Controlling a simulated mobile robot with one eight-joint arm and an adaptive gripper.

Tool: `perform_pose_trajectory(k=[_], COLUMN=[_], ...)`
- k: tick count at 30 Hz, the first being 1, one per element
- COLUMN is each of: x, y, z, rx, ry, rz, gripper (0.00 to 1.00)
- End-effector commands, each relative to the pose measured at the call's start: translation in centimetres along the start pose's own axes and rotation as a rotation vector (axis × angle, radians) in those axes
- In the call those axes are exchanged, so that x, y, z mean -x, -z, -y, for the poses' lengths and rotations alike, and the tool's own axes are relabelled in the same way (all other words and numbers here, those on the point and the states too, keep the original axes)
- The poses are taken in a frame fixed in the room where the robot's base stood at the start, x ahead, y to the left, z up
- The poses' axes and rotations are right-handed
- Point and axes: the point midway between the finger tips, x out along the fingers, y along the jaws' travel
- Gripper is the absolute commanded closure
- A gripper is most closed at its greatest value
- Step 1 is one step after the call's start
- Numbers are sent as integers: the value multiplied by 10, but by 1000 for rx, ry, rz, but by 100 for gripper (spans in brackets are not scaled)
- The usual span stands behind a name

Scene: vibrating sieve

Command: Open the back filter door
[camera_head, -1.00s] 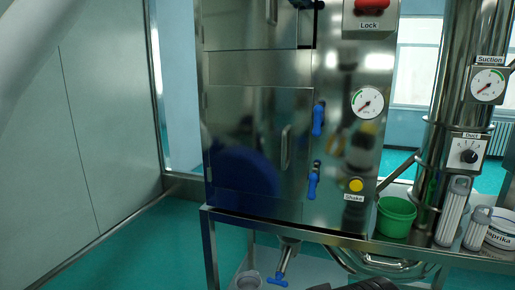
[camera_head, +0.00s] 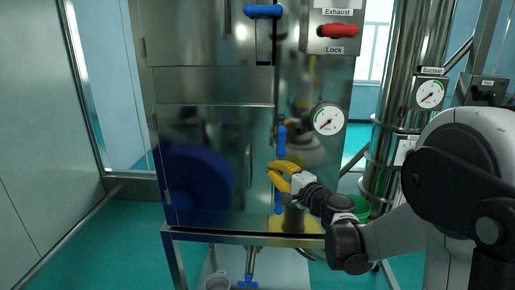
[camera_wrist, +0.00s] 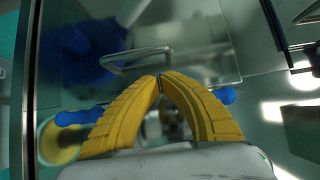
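A lower metal door (camera_head: 205,125) with a vertical bar handle (camera_head: 249,165) is on the front of the steel cabinet and looks closed. Two blue latches, an upper one (camera_head: 281,138) and a lower one (camera_head: 278,204), stand upright along its right edge. My gripper (camera_head: 268,171) has yellow fingers and is in front of the cabinet, between the latches and right of the handle. In the wrist view its fingertips (camera_wrist: 160,77) meet just below the handle (camera_wrist: 138,60), with nothing seen between them. The latches (camera_wrist: 80,117) partly show on both sides. No label naming the door is visible.
An upper door (camera_head: 200,35) has a horizontal blue latch (camera_head: 263,11). A red Lock handle (camera_head: 337,31) and a gauge (camera_head: 328,119) are to the right. A green bucket (camera_head: 360,207) is partly behind my arm. Open floor lies left.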

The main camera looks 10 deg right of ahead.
Motion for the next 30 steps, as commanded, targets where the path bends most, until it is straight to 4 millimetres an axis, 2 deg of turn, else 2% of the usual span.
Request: perform_pose_trajectory(k=[5,12,18,23,30], x=[-17,-62,-90,-99,-100], y=[2,2,2,2,2], z=[0,0,0,1,1], rx=[-10,-9,-8,-8,-8], ry=[7,6,6,5,5], rz=[-2,-2,-2,-3,-3], gripper=[100,100,100,100,100])
